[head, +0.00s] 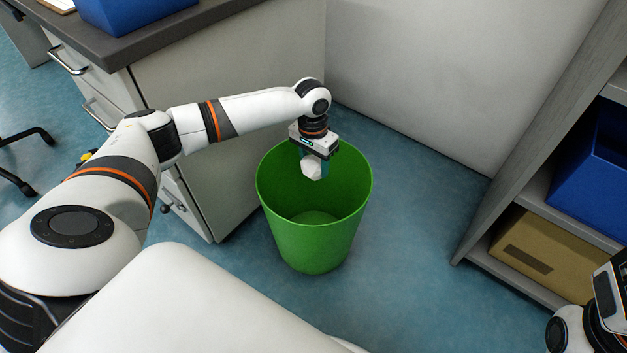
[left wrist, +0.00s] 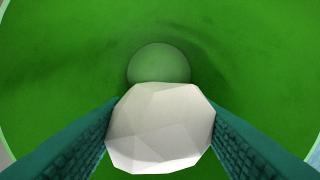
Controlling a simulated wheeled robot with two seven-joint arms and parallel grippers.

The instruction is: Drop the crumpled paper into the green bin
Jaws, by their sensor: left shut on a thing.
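The green bin (head: 318,238) stands upright on the floor, open at the top. My left gripper (head: 313,165) points down over the bin's mouth, close to its back rim. It is shut on the crumpled paper (head: 312,172), a white faceted ball. In the left wrist view the paper (left wrist: 160,128) sits between the two teal fingers, with the green inside of the bin (left wrist: 70,60) filling the picture behind it. The bin's bottom shows there as a paler round patch. My right gripper is not clearly seen; only part of my right arm shows at the lower right corner of the head view.
A grey cabinet with a dark worktop (head: 115,48) stands left of the bin, a blue box (head: 130,12) on top. A shelf unit (head: 535,140) at right holds a blue bin (head: 595,175) and a cardboard box (head: 540,255). Floor right of the bin is clear.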

